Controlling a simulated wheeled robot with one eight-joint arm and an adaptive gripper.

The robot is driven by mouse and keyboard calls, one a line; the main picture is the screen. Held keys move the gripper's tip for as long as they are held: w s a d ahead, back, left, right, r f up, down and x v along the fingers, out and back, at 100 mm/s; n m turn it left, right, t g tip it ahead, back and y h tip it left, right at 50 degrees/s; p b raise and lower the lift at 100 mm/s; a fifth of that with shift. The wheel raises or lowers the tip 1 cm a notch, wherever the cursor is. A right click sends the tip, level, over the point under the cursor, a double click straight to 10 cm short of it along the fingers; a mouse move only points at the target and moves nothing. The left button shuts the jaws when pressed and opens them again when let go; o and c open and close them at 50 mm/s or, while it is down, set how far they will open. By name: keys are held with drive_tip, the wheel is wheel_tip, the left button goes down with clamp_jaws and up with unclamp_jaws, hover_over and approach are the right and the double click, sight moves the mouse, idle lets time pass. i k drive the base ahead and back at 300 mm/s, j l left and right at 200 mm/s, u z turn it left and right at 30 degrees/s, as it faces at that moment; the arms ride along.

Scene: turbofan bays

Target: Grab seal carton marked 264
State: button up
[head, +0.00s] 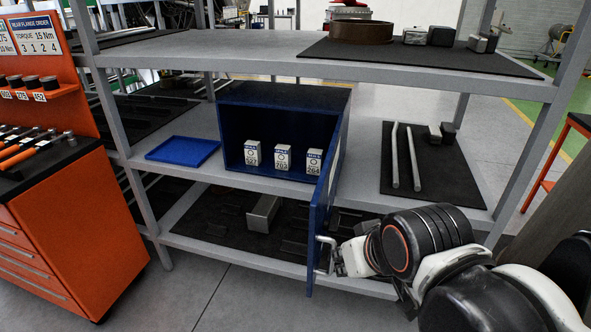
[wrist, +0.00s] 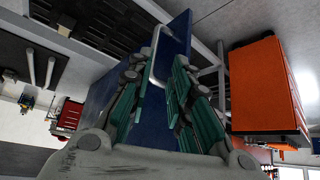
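The seal carton marked 264 (head: 314,161) is small and white with a blue top band. It stands upright inside the blue cabinet (head: 233,118), rightmost of three cartons, close behind the door's edge. The cabinet door (head: 321,215) is swung outward, and it also shows in the wrist view (wrist: 155,130). My gripper (head: 334,260) is at the door's handle (head: 320,254), below and in front of the cartons. In the wrist view, my gripper's teal-padded fingers (wrist: 162,72) stand apart, with the handle (wrist: 153,60) by their tips. Firm contact cannot be told.
A middle carton marked 203 (head: 283,157) and a left carton (head: 252,153), its number unclear, stand beside it. A blue tray (head: 183,150) lies left of the cabinet. Two rods (head: 395,158) lie on a dark mat to the right. An orange tool cabinet (head: 60,230) stands left.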

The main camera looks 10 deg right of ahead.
sight(315, 157)
drive_tip(key=j+u, duration=0.1)
drive_tip(key=j, duration=0.3)
drive_tip(key=i+j+u, duration=0.25)
drive_tip(key=j+u, duration=0.2)
drive_tip(key=i+j+z, duration=0.1)
drive_tip(key=j+z, duration=0.25)
drive_tip(key=i+j+z, duration=0.1)
drive_tip(key=z, duration=0.25)
drive_tip(key=j+z, duration=0.35)
drive_tip(key=i+j, duration=0.05)
drive_tip(key=j, duration=0.05)
